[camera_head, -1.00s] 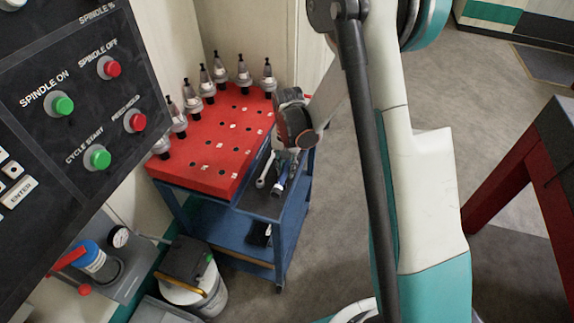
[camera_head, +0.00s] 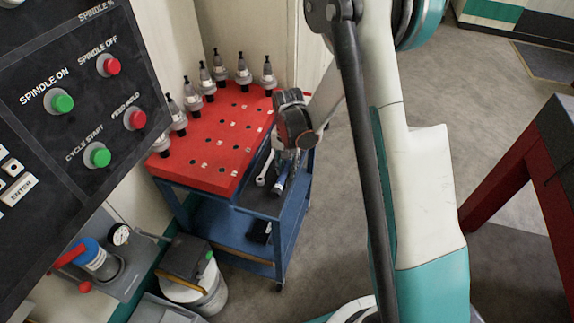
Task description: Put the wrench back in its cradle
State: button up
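A silver wrench (camera_head: 264,170) lies in the dark tray (camera_head: 262,203) on the right side of the blue cart, beside the red tool rack. Something blue and silver (camera_head: 281,178) lies to the right of it, under my gripper. My gripper (camera_head: 287,158) is over the tray, pointing down, at the right edge of the red rack. My wrist hides most of its fingers, so I cannot tell whether it is open or holds anything. I cannot make out a cradle clearly.
The red rack (camera_head: 213,143) holds several tool holders along its back and left edges. A control panel (camera_head: 75,110) fills the upper left. A white bucket (camera_head: 205,290) stands at the cart's front left. A red-legged table (camera_head: 510,175) is at right. Grey floor lies between.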

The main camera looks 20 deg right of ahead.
jog(key=shift+o, duration=0.6)
jog(key=shift+r, duration=0.1)
notch_tip(320, 180, up, 12)
dwell(2.0)
